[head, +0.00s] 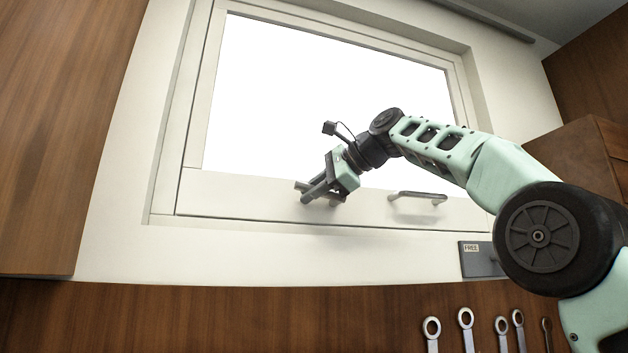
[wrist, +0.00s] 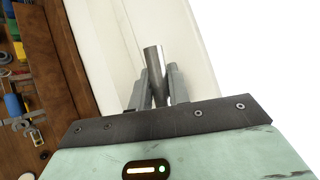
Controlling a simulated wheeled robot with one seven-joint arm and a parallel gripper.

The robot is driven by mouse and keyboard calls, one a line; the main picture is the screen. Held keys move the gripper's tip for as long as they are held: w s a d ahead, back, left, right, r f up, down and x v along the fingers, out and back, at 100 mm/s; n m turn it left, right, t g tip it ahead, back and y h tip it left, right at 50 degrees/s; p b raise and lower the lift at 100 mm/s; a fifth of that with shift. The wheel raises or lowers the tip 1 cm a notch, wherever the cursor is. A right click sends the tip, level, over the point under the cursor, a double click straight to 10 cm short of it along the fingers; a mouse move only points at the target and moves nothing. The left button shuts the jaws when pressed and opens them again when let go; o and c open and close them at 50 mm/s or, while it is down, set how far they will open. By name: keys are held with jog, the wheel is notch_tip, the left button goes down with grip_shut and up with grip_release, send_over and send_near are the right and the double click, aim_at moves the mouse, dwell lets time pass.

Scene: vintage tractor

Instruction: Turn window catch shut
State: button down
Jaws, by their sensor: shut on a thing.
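The window catch (wrist: 153,62) shows in the wrist view as a grey metal bar between the two fingers. My gripper (wrist: 158,88) is shut on it. In the head view my gripper (head: 318,194) is at the lower rail of the window, left of its middle. The end of the catch (head: 300,186) sticks out to the left of the fingers there. The rest of the catch, with its pivot, is hidden behind the fingers, so I cannot tell its full angle.
A grey bar handle (head: 418,196) is on the same rail, right of my gripper. The white window frame (head: 250,203) surrounds a bright pane. A dark box labelled FREE (head: 478,258) is below at the right. Several wrenches (head: 466,322) hang on the wood panel below.

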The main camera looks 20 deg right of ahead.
jog(key=shift+a+f+n+h, duration=0.1)
jog(key=shift+f+n+h, duration=0.45)
jog(key=shift+h, duration=0.25)
jog(key=shift+f+g, duration=0.15)
jog(key=shift+g, duration=0.15)
jog(key=c, duration=1.3)
grip_release()
jog(key=v, duration=0.7)
jog(key=shift+s, duration=0.2)
